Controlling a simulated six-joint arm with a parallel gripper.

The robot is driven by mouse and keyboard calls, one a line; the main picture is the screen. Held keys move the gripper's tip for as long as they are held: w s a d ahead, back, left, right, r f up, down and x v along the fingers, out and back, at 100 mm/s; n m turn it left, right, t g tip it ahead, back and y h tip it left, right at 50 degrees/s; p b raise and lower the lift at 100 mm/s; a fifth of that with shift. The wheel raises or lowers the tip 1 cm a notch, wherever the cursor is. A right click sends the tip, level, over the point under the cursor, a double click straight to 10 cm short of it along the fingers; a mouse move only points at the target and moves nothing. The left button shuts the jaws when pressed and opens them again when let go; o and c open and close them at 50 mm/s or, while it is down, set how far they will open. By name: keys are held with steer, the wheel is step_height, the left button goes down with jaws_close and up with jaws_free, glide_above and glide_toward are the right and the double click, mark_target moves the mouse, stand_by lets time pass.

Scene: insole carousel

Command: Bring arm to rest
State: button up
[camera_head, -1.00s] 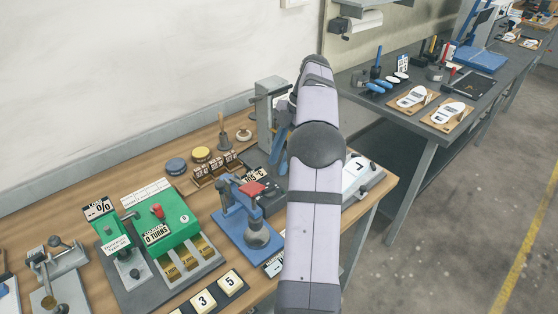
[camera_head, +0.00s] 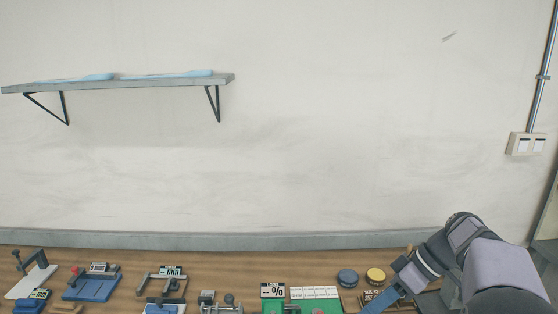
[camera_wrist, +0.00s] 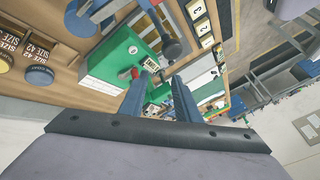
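My arm (camera_head: 495,275) reaches in from the lower right corner of the head view. The blue fingers of my gripper (camera_head: 385,297) point down and left, over the workbench near the bottom edge. In the wrist view, the two blue fingers of my gripper (camera_wrist: 158,90) stand apart with nothing held between them. Beyond them lies the green machine (camera_wrist: 120,58) with a red knob. The fingers appear above the bench and apart from it, and their tips partly cover the green machine.
The workbench (camera_head: 130,265) holds several small fixtures, a blue press (camera_head: 92,287) and a sign (camera_head: 272,290). Dark blue (camera_head: 347,278) and yellow (camera_head: 376,275) round pots stand near my gripper. A wall shelf (camera_head: 150,83) holds light-blue insoles. The wall's middle is bare.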

steer(key=s+a+f+m+g+h, duration=0.1)
steer(key=s+a+f+m+g, duration=0.15)
steer(key=s+a+f, duration=0.4)
steer(key=s+f+m+h, duration=0.2)
steer(key=s+f, duration=0.1)
steer(key=s+f+m+h+b, duration=0.1)
steer(key=s+f+m, duration=0.1)
steer(key=s+f, duration=0.1)
steer(key=s+f+m+t+h+b, duration=0.1)
steer(key=s+f+m+h, duration=0.1)
steer(key=s, duration=0.3)
steer(key=shift+s+a+f+h, duration=0.1)
steer(key=shift+f+h, duration=0.2)
steer(key=shift+f, duration=0.3)
steer(key=shift+d+f+m+t+h, duration=0.25)
steer(key=shift+d+f+t+h, duration=0.1)
steer(key=shift+d+f, duration=0.1)
